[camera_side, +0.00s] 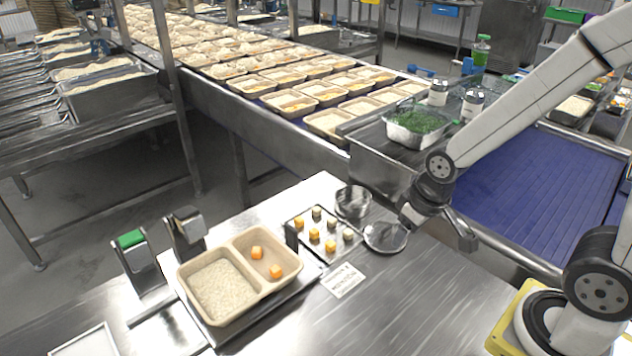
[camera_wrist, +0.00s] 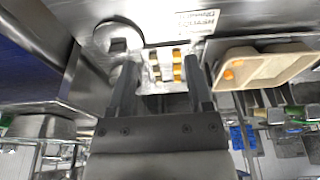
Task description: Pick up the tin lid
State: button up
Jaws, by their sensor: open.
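The tin lid (camera_side: 386,238) is a round grey metal disc lying on the steel table, just right of the small cube tray. In the wrist view the lid (camera_wrist: 104,32) is at the upper left, with a dark square knob showing on it. My gripper (camera_side: 410,214) is close to the lid at its upper right in the side view; the exact gap is hard to tell. In the wrist view my gripper (camera_wrist: 160,64) has its two dark fingers wide apart with nothing between them, and the lid lies beyond the left fingertip. The open round tin (camera_side: 353,201) stands behind the lid.
A small dark tray (camera_side: 296,216) holds several orange and pale cubes. A two-compartment tray (camera_side: 236,246) has rice at left and two orange cubes at right. A label card (camera_side: 343,280) lies in front. A metal pan of greens (camera_side: 418,124) stands behind.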

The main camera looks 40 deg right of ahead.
jog(key=shift+c, duration=0.4)
jog(key=m+g, duration=0.2)
jog(key=m, duration=1.6)
send_over(387, 228)
notch_tip(387, 228, down, 6)
jog(key=shift+s+r, duration=0.15)
jog(key=shift+r, duration=0.1)
jog(key=shift+f, duration=0.1)
jog(key=shift+f+n, duration=0.3)
jog(key=shift+f, duration=0.85)
